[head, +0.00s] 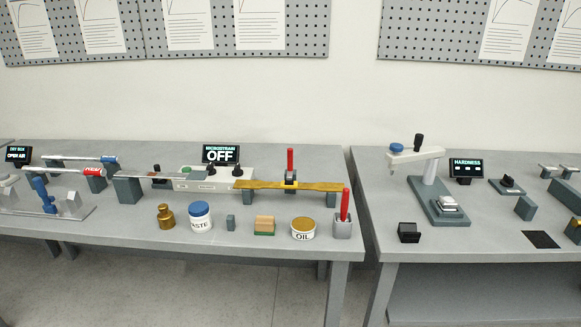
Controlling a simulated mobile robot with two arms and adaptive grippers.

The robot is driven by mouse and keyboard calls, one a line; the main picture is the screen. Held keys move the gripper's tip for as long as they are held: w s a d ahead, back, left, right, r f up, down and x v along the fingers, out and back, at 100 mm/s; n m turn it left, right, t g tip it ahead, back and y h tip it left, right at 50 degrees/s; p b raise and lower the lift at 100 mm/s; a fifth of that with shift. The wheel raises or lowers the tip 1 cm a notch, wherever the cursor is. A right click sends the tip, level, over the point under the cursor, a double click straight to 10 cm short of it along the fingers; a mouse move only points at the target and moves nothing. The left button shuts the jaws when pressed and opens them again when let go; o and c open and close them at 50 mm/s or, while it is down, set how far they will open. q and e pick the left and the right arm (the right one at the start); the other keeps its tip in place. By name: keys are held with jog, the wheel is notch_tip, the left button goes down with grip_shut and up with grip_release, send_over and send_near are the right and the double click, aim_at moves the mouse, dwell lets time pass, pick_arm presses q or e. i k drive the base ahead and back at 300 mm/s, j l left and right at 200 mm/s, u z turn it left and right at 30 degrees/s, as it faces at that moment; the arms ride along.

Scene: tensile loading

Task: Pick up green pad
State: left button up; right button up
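A small block with a tan upper part and a thin green layer (264,233) at its bottom sits near the front edge of the left table. It stands between a small grey block (231,223) and the round OIL tin (303,229). I cannot tell whether the green layer is a separate pad under the tan part (264,222). A small green spot (186,169) also shows on the white device behind. Neither of my grippers is in view.
A blue-lidded PASTE jar (200,217), a brass weight (166,216) and a red-handled tool in a grey holder (342,218) stand along the front. A yellow bar (270,185) lies behind on supports. A gap separates the right table (470,240).

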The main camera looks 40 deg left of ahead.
aim_at(264, 224)
jog(key=u, duration=1.3)
